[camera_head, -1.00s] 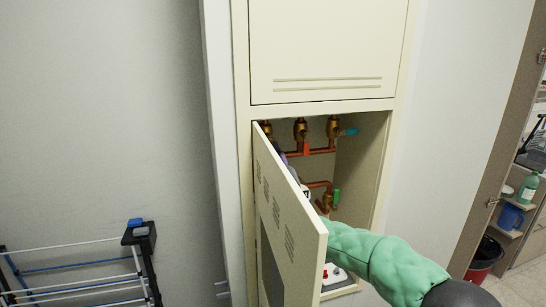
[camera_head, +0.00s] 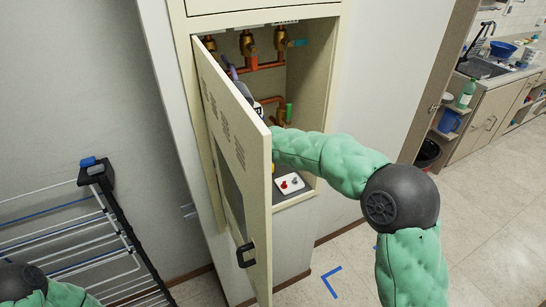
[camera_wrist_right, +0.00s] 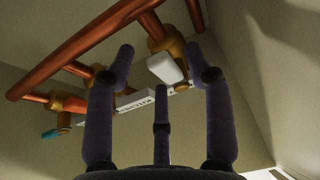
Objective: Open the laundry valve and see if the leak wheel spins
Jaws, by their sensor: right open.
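The open wall cabinet (camera_head: 331,100) holds copper pipes with brass valves (camera_head: 247,42). One valve has a teal handle (camera_head: 297,43), and a green handle (camera_head: 289,113) is lower down. My right arm reaches in behind the cabinet door (camera_head: 230,130); the right gripper's purple fingers (camera_head: 229,68) show only in part there. In the right wrist view, the open fingers (camera_wrist_right: 159,45) point up on either side of a white handle (camera_wrist_right: 167,68) on a brass valve, with no clear contact. A label (camera_wrist_right: 142,98) seems to read "KITCH". I cannot tell which valve is laundry. No leak wheel is discernible.
A white panel with a red knob (camera_head: 289,184) lies on the cabinet floor. The swung-out door, with its black handle (camera_head: 246,255), stands left of my right arm. A drying rack (camera_head: 75,225) is at the left. My left arm (camera_head: 60,293) shows at the lower left.

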